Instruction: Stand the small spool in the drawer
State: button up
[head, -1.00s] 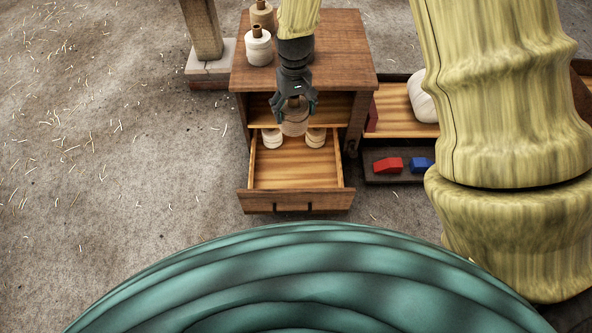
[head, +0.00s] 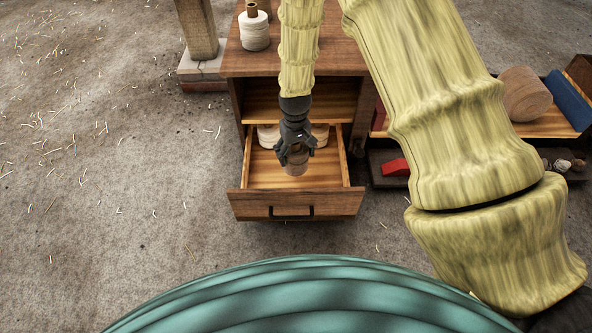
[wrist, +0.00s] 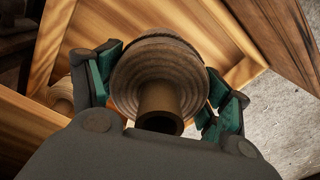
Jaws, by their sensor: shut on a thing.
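My gripper (head: 294,158) points down over the open drawer (head: 258,181) of the wooden cabinet. It is shut on a small brown spool (head: 297,169), which hangs between the fingers. In the wrist view the spool (wrist: 160,80) shows its ringed body and its hollow core toward the camera, with a green-padded finger on each side. I cannot tell whether the held spool touches the drawer floor.
The front of the drawer floor looks bare. A white spool (head: 254,30) stands on the cabinet top (head: 234,62).

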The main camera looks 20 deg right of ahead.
jog(key=shift+f+b, duration=2.6)
jog(key=shift+f, duration=2.55)
jog(key=shift+f, duration=0.15)
jog(key=o, duration=1.2)
jog(key=shift+o, duration=0.2)
notch_tip(320, 180, up, 12)
jog(key=p, duration=0.6)
